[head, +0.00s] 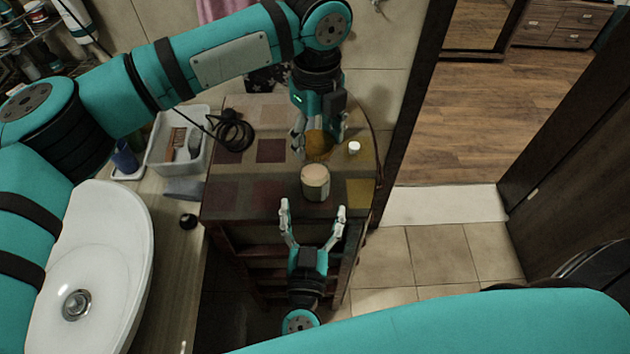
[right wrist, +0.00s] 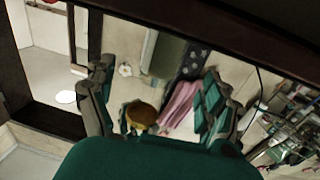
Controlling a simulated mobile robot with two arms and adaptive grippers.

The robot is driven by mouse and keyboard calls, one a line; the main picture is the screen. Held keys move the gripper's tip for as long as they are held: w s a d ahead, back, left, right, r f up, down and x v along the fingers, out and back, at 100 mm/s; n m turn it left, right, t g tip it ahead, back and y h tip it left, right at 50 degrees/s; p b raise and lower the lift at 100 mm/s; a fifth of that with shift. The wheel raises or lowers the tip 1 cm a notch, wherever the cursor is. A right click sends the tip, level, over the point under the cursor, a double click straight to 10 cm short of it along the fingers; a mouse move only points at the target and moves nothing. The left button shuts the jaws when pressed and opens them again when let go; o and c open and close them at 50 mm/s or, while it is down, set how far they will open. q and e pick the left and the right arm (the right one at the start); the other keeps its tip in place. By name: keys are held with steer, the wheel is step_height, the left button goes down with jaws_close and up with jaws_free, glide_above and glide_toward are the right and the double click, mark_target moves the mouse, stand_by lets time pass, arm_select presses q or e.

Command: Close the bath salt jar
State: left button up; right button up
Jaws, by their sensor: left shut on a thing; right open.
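The bath salt jar (head: 315,183) stands upright near the front edge of the patterned cabinet top, with a pale beige round top face. My left gripper (head: 318,140) is just behind it, shut on a brown round lid (head: 318,150), apart from the jar. My right gripper (head: 312,212) is open and empty in front of the jar, its fingers spread toward it but not around it. In the right wrist view, my right gripper's fingers (right wrist: 160,105) are spread wide. A brown round thing (right wrist: 141,113) shows between them; I cannot tell whether it is the lid or the jar.
A small white object (head: 354,148) stands right of the lid on the cabinet top (head: 240,190). A black coiled cable (head: 232,130) lies left. A white bin (head: 165,165) with a brush, a blue cup (head: 125,158) and a white basin (head: 110,240) are further left.

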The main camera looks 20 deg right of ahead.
mark_target(315, 170)
arm_select(q)
steer(key=shift+w+f, duration=0.1)
steer(key=shift+w, duration=0.2)
arm_select(e)
steer(key=x, duration=0.6)
steer(key=shift+w, duration=0.4)
arm_select(q)
steer(key=shift+w+f, duration=0.1)
steer(key=shift+w, duration=0.05)
arm_select(e)
steer(key=shift+w+d+f, duration=0.15)
steer(key=shift+w+d, duration=0.1)
steer(key=shift+w, duration=0.4)
steer(key=shift+s, duration=0.1)
steer(key=c, duration=0.3)
jaws_close()
arm_select(q)
steer(key=shift+a+f, duration=0.1)
steer(key=shift+f, duration=2.35)
steer(key=shift+f, duration=0.9)
steer(key=shift+f, duration=0.55)
